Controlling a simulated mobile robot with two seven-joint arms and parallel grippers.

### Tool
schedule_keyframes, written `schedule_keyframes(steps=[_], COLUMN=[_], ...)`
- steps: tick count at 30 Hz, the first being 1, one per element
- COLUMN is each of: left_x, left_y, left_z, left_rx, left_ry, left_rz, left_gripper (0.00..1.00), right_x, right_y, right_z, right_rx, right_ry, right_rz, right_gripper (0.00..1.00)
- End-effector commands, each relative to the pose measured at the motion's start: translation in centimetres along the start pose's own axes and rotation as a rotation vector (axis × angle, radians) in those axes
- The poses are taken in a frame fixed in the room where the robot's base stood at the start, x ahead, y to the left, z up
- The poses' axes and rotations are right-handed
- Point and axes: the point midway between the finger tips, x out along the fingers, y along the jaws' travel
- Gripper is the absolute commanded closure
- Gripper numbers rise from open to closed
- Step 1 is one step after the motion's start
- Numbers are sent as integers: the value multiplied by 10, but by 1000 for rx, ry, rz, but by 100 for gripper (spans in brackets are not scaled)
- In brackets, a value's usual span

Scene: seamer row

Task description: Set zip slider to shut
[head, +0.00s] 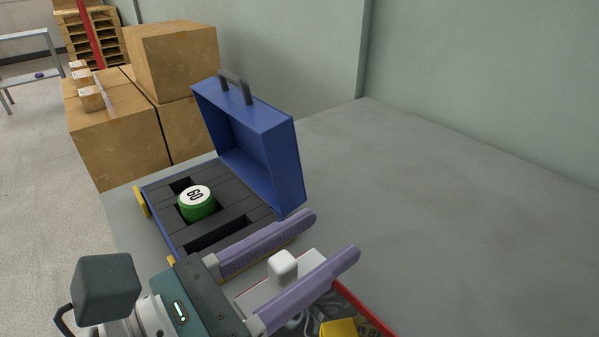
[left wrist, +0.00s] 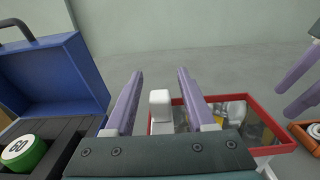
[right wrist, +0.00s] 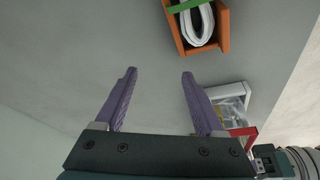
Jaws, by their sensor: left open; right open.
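The zip slider (head: 283,263) is a white block on a white strip at one end of a red-rimmed pouch (head: 366,316) with a clear window. My left gripper (head: 331,234) is open, with its purple fingers on either side of the slider and a gap to each. The slider (left wrist: 160,104) also stands between the fingers in the left wrist view, and the pouch (left wrist: 250,97) extends to its right. My right gripper (right wrist: 158,75) is open and empty over the table. In the head view my left gripper hides part of the pouch.
An open blue case (head: 262,150) with dark foam and a green canister marked 60 (head: 198,205) stands beside my left gripper. An orange box (right wrist: 224,32) holding a white roll shows in the right wrist view. The grey table (head: 450,215) is clear at right.

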Motion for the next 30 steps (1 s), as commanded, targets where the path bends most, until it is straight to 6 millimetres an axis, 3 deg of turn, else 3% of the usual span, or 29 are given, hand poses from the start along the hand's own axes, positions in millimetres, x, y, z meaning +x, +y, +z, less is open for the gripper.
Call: schedule_keyframes(steps=[9, 23, 30], left_x=[4, 3, 3], left_y=[0, 0, 0], left_z=[0, 0, 0], left_rx=[-1, -1, -1], left_ry=[0, 0, 0], left_rz=[-1, 0, 0], left_gripper=[46, 98, 100], right_x=[0, 0, 0], right_y=[0, -1, -1], right_z=[0, 0, -1], right_rx=[0, 3, 3], right_ry=[1, 1, 2], right_rz=[-1, -3, -3], right_gripper=[29, 29, 29])
